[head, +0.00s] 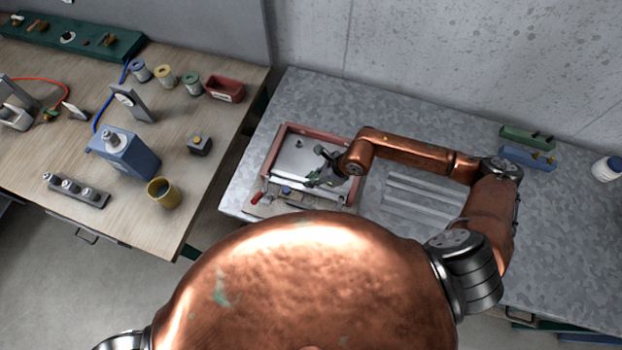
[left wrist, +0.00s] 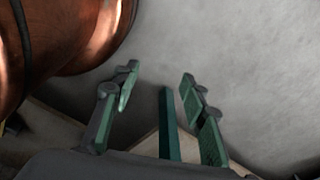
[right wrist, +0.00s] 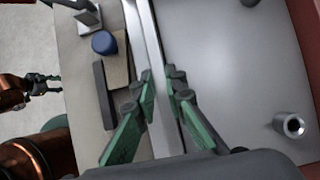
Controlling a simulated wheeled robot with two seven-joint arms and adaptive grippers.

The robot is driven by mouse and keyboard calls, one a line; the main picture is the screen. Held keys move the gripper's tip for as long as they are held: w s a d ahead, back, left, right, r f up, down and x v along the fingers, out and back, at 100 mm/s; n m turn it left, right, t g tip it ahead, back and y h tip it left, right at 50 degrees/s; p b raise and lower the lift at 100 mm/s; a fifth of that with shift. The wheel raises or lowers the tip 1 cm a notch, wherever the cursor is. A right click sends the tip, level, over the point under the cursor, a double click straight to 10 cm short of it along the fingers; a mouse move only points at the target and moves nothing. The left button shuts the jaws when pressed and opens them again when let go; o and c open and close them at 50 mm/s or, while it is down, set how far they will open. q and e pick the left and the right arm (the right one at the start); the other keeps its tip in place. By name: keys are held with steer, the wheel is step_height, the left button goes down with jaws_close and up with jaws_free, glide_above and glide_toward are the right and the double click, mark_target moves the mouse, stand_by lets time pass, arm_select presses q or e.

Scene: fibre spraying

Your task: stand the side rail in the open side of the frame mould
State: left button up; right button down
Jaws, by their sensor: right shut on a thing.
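The frame mould (head: 275,146) is a shallow tray with reddish walls and a pale base plate, on the grey bench. Its front side has no reddish wall. My right gripper (head: 322,176) is over the front part of the mould. In the right wrist view, my right gripper (right wrist: 161,85) is shut on the side rail (right wrist: 146,35), a long pale metal bar along the base plate (right wrist: 225,70) edge. I cannot tell whether the rail is fully seated. In the left wrist view, my left gripper (left wrist: 155,85) is open and empty, above the floor.
A metal cylinder (right wrist: 290,125) stands on the plate. A blue knob (right wrist: 104,43) and a dark block (right wrist: 103,95) lie outside the rail. Flat metal strips (head: 425,195) lie right of the mould. A wooden bench (head: 215,135) with several tools stands to the left.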

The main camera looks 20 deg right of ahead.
steer(key=c, duration=1.9)
jaws_free()
arm_select(q)
steer(key=shift+s, duration=0.7)
steer(key=shift+w, duration=0.1)
arm_select(e)
steer(key=shift+v, duration=11.65)
